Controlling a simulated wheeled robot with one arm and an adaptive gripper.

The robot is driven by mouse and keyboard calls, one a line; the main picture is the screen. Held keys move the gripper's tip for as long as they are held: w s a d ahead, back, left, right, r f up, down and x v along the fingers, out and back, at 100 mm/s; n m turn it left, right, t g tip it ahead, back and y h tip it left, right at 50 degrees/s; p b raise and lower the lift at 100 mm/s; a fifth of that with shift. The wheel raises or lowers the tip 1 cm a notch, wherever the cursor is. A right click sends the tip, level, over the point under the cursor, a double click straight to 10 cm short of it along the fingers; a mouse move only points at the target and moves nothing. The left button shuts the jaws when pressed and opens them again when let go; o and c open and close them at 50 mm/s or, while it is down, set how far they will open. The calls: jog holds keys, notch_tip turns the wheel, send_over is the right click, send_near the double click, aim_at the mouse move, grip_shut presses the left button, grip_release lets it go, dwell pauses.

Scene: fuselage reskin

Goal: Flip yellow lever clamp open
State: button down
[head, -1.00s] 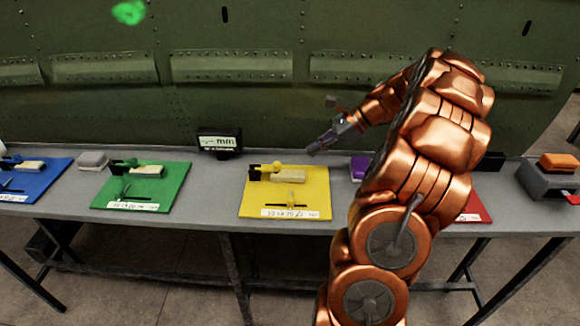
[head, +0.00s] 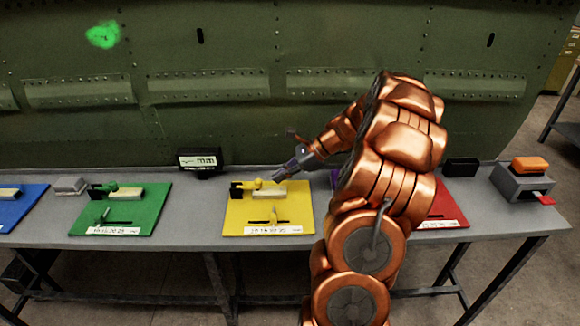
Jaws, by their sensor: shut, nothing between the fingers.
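The yellow board (head: 293,218) lies on the grey bench, with a white label along its front edge. The yellow lever clamp (head: 258,184) sits at its back left, beside a black block (head: 236,190) and a pale wooden block (head: 289,190). A small yellow upright piece (head: 273,214) stands at a slot nearer the front. My gripper (head: 277,177) is shut and empty, with its tips just right of and close to the lever's knob. Whether the tips touch the lever cannot be told.
A green board (head: 146,214) with a similar clamp lies left, a blue board (head: 15,215) farther left. A small display (head: 199,160) stands behind the yellow board. A red board (head: 446,207) and a grey box with an orange top (head: 528,182) are right. The green panel (head: 240,60) rises behind.

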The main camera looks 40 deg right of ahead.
aim_at(261, 189)
jog(key=shift+x, duration=1.7)
